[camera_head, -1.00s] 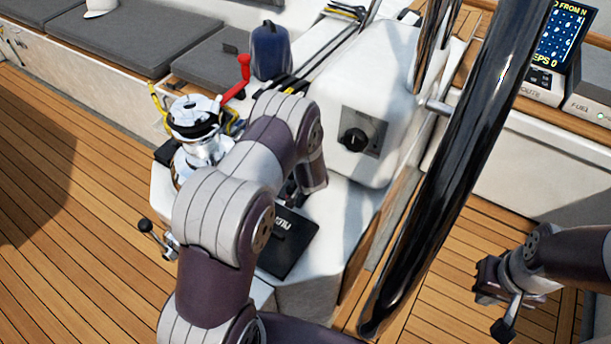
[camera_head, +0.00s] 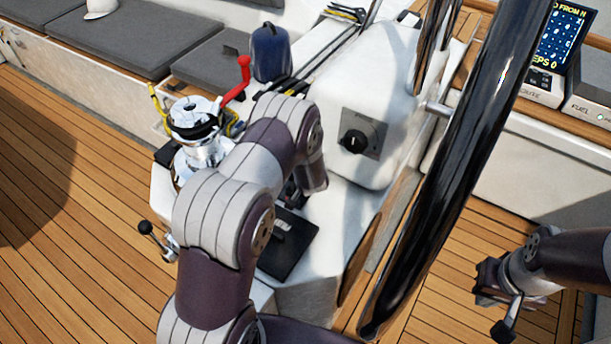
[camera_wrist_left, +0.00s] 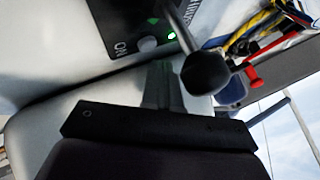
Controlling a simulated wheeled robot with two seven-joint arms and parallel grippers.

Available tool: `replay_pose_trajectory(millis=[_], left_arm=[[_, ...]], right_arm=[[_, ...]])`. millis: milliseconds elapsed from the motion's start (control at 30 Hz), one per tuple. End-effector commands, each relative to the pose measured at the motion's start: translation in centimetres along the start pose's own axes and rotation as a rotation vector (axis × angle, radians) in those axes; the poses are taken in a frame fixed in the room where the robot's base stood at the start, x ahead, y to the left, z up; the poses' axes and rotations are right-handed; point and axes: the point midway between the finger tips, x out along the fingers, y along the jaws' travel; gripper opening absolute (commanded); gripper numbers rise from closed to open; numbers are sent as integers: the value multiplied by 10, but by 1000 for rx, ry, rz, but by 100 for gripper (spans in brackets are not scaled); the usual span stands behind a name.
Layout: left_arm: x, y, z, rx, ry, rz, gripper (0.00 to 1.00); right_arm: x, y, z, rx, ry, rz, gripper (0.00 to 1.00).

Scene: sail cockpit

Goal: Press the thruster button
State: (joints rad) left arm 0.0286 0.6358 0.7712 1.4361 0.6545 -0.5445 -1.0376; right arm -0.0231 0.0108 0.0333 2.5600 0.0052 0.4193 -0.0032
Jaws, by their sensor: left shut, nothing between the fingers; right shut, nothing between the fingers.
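The black control panel (camera_head: 287,262) is low on the white pedestal, partly behind my left arm. The left wrist view shows it close up (camera_wrist_left: 120,18), with the letters ON, a lit green light (camera_wrist_left: 172,36), a green mark and a pale round spot (camera_wrist_left: 147,44) that may be the button. My left gripper (camera_wrist_left: 160,72) is shut and empty, its tips just below that spot; I cannot tell if they touch. In the head view it is mostly hidden by my arm. My right gripper (camera_head: 487,284) is shut and empty at the lower right, far from the panel.
A lever with a black ball knob (camera_wrist_left: 206,72) stands close beside my left fingers. The dark wheel rim (camera_head: 455,150) crosses between my arms. A winch (camera_head: 196,122) with a red handle (camera_head: 238,80) stands at the left. The deck (camera_head: 70,260) at left is open.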

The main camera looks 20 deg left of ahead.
Motion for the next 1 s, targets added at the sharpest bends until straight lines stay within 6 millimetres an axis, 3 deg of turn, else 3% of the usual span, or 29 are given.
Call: replay_pose_trajectory(millis=[1000], left_arm=[[6,4,4,-1,0,0,0]], right_arm=[[3,0,0,0,0,0,0]])
